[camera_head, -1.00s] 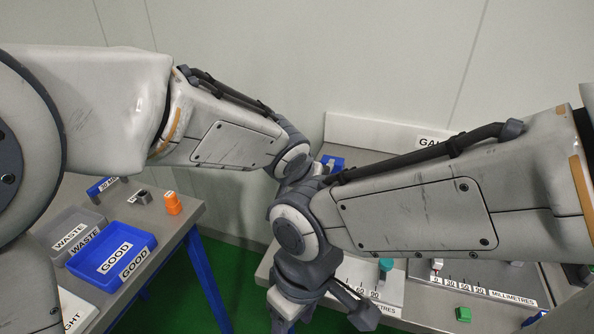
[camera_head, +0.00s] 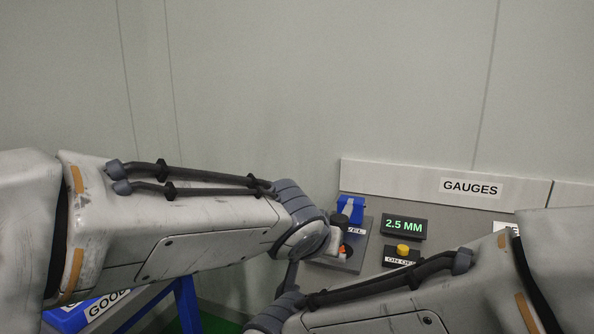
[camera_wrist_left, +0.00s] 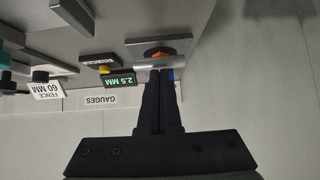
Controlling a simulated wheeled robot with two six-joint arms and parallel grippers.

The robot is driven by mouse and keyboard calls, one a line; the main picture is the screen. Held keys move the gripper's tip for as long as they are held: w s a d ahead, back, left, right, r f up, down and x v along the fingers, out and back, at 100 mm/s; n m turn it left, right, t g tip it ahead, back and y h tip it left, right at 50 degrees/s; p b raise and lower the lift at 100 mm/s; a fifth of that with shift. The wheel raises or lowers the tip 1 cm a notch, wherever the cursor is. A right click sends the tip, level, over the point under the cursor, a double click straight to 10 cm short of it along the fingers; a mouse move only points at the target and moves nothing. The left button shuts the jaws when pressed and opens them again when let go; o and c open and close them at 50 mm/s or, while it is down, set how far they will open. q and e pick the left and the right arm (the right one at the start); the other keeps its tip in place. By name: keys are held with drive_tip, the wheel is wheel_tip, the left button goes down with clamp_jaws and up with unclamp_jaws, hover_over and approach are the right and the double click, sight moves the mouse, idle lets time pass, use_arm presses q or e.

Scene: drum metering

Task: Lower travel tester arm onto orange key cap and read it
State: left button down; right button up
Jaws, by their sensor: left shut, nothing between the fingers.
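The travel tester (camera_head: 357,258) stands at the back by the wall, with a blue block (camera_head: 351,208) and a black knob. The orange key cap (camera_head: 343,251) shows partly beside my left wrist. It also shows in the left wrist view (camera_wrist_left: 158,53) as an orange patch at a grey plate. The display (camera_head: 404,226) reads 2.5 MM in green. My left gripper (camera_wrist_left: 160,73) is shut and empty, its fingertips close to the plate's edge; I cannot tell whether they touch. The tester arm's exact position is hard to make out. My right gripper is outside the views.
A yellow button (camera_head: 403,249) on a labelled dark box stands right of the tester. The GAUGES sign (camera_head: 471,188) is on the back panel. In the left wrist view a FENCE 60 MM label (camera_wrist_left: 45,91) shows. The blue GOOD bin (camera_head: 68,318) is at lower left.

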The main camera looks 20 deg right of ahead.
use_arm(q)
drive_tip(key=shift+f+b, duration=0.45)
drive_tip(key=shift+s+f, duration=0.1)
